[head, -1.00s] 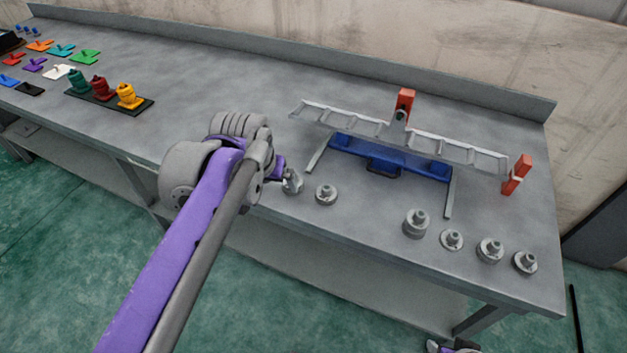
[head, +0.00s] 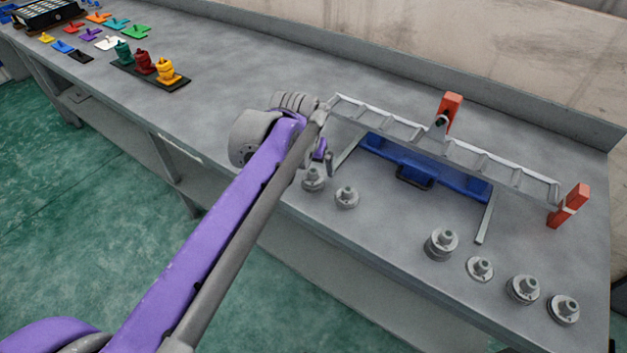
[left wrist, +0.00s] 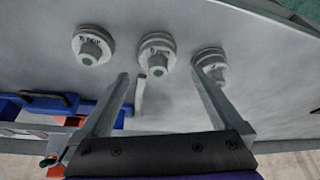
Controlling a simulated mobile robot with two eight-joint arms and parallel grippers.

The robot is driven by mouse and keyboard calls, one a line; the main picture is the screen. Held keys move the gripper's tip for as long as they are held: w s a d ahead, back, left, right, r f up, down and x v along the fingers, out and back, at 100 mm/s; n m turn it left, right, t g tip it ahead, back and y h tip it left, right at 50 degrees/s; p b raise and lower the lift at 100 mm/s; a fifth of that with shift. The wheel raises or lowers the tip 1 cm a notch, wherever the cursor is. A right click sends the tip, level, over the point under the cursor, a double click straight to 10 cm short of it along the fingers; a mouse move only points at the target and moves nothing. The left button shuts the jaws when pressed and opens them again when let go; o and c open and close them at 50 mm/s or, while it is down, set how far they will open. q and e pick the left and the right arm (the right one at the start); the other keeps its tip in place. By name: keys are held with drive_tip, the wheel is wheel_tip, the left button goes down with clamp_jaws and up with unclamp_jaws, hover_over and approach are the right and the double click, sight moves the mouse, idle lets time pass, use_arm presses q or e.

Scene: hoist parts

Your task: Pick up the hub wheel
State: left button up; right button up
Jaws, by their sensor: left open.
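Several grey stepped round parts stand on the bench along its front side. I cannot tell which one is the hub wheel, as the markings are too small to read. In the head view, the leftmost grey part (head: 313,181) is close to my left gripper (head: 325,160), and another grey part (head: 346,198) stands to its right. In the left wrist view, my left gripper (left wrist: 160,74) is open, its fingers spread with nothing between them. Three grey parts lie beyond the fingers: a left one (left wrist: 92,46), a middle one (left wrist: 156,55) and a right one (left wrist: 209,62), partly hidden by a finger.
A blue base (head: 425,168) with a black handle and a long grey ladder-like frame (head: 480,160) with red end blocks stand behind the parts. More grey parts (head: 440,243) stand at the front right. Coloured pieces (head: 166,71) are far left; the bench between is clear.

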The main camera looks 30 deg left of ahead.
sight(313, 171)
use_arm(q)
drive_tip(key=b+x, duration=0.1)
drive_tip(key=x, duration=0.3)
drive_tip(key=shift+d+f, duration=0.1)
drive_tip(key=shift+f, duration=0.1)
drive_tip(key=shift+s+r, duration=0.1)
drive_tip(key=shift+c, duration=0.3)
clamp_jaws()
